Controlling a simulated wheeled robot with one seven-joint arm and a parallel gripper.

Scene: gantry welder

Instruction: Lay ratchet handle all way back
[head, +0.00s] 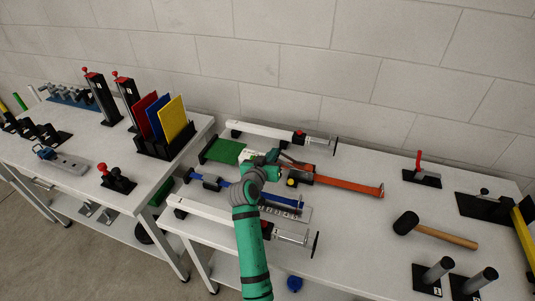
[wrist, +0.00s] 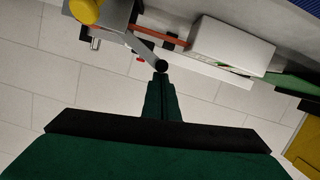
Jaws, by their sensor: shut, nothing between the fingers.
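A ratchet with a yellow knob (wrist: 86,10) is at the upper left of the wrist view, on the orange strap (head: 345,185). Its grey ratchet handle (wrist: 142,48) slants out from the body and ends in a black round tip (wrist: 161,66). My gripper (wrist: 161,80) is shut and empty, its fingertips at that black tip. I cannot tell whether they touch. In the head view my gripper (head: 272,155) is above the table beside the ratchet, and my green arm hides part of the area.
Long white clamp bars (head: 265,131) run behind and in front of the straps.

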